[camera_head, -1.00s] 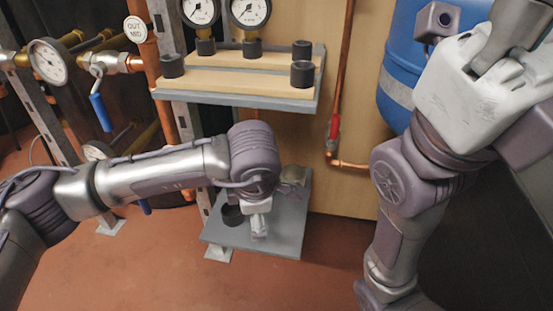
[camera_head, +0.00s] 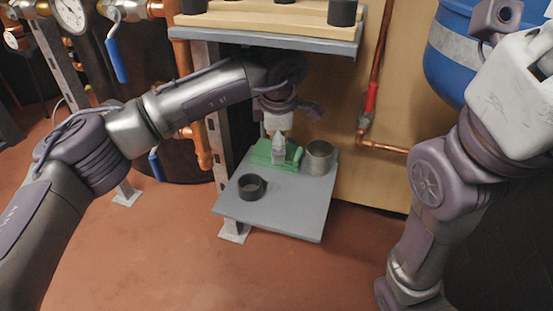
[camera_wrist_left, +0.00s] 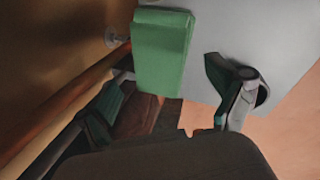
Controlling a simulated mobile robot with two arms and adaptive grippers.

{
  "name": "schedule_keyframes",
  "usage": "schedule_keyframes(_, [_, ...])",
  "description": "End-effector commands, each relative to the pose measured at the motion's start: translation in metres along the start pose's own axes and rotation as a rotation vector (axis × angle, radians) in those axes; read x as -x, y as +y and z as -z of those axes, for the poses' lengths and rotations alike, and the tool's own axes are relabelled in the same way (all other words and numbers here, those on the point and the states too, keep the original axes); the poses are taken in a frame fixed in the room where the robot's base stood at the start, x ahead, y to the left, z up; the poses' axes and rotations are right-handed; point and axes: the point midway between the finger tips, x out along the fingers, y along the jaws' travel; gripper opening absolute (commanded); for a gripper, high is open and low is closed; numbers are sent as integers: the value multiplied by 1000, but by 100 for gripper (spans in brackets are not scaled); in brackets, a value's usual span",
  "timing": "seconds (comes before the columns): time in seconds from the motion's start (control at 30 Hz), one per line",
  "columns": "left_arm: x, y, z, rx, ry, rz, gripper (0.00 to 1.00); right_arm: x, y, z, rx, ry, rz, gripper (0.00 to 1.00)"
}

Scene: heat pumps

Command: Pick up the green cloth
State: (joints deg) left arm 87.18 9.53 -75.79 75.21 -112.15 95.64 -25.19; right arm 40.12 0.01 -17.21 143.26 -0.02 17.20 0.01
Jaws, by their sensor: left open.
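The green cloth (camera_head: 261,154) lies folded as a block on the low grey shelf (camera_head: 290,207), towards its back left. It also shows in the left wrist view (camera_wrist_left: 160,52), at the top centre, ahead of the jaws. My left gripper (camera_head: 279,158) is pointed down at the cloth and hides its middle in the head view. In the wrist view its two fingers (camera_wrist_left: 172,78) are spread apart, with the cloth's near end between and beyond their tips. I cannot tell whether they touch it. My right arm is at the right; its gripper is not in view.
A metal cup (camera_head: 319,158) stands close right of the cloth. A black cup (camera_head: 251,186) stands in front of it on the shelf. An upper shelf (camera_head: 270,38) overhangs my left wrist. Copper pipes (camera_head: 382,147) run at the right. The shelf's front is bare.

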Motion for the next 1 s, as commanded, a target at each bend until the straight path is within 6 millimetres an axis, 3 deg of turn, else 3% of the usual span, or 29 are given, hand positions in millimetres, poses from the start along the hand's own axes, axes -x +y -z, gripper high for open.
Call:
schedule_keyframes(0.3, [-48, -2, 0, 1, 1, 2, 94, 34, -7, 12, 0, 1, 1, 40])
schedule_keyframes(0.57, [-47, -1, 0, 0, 1, 1, 94, 33, -7, 11, 0, -1, 0, 40])
schedule_keyframes(0.8, [-48, -1, 0, 0, 1, 1, 55, 33, -7, 11, 0, -1, 0, 40])
schedule_keyframes(1.0, [-48, -1, 0, 1, 1, 1, 54, 33, -7, 11, 0, -1, 0, 40])
